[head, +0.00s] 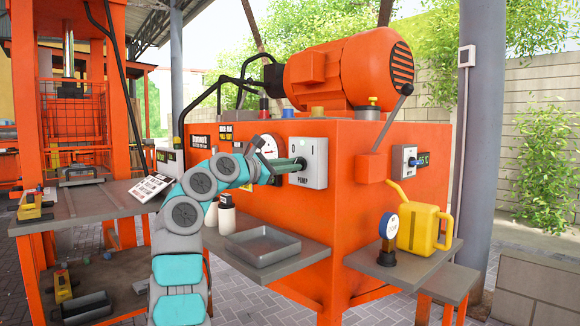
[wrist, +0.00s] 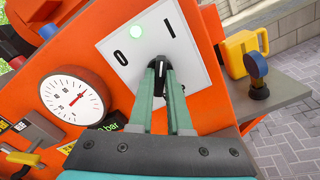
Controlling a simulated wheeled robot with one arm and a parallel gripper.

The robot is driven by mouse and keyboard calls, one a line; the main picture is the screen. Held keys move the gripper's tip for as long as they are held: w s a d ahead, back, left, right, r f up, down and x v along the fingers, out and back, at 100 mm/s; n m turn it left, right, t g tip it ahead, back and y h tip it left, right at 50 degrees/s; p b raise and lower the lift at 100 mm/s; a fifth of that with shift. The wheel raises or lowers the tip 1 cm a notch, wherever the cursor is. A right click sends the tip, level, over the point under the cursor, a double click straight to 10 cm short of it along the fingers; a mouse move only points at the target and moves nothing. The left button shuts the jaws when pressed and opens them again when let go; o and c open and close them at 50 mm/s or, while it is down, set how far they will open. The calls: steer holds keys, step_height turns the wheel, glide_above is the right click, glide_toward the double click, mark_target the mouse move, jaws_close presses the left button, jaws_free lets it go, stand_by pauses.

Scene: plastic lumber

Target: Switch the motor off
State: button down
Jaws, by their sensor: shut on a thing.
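The orange motor (head: 335,78) lies on top of the orange machine cabinet. A white switch plate marked 0, I and PUMP (head: 316,172) is on the cabinet's front; it fills the upper middle of the wrist view (wrist: 200,65). Its green lamp (wrist: 137,31) is lit. A black rotary knob (wrist: 160,78) is on the plate, and its white mark points up in the wrist view, between 0 and I. My gripper (head: 299,163) is at the plate, its green fingers (wrist: 161,72) shut on the knob's two sides.
A round pressure gauge (wrist: 75,100) is left of the plate. A second switch box (head: 404,157) is on the cabinet's right side. A grey tray (head: 262,246) is on the shelf below. A yellow can (head: 420,228) and a blue gauge (head: 388,232) stand on the right shelf.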

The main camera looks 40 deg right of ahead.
steer(key=shift+w+n, duration=0.15)
steer(key=shift+n, duration=6.75)
steer(key=c, duration=0.9)
jaws_free()
steer(key=shift+o, duration=0.2)
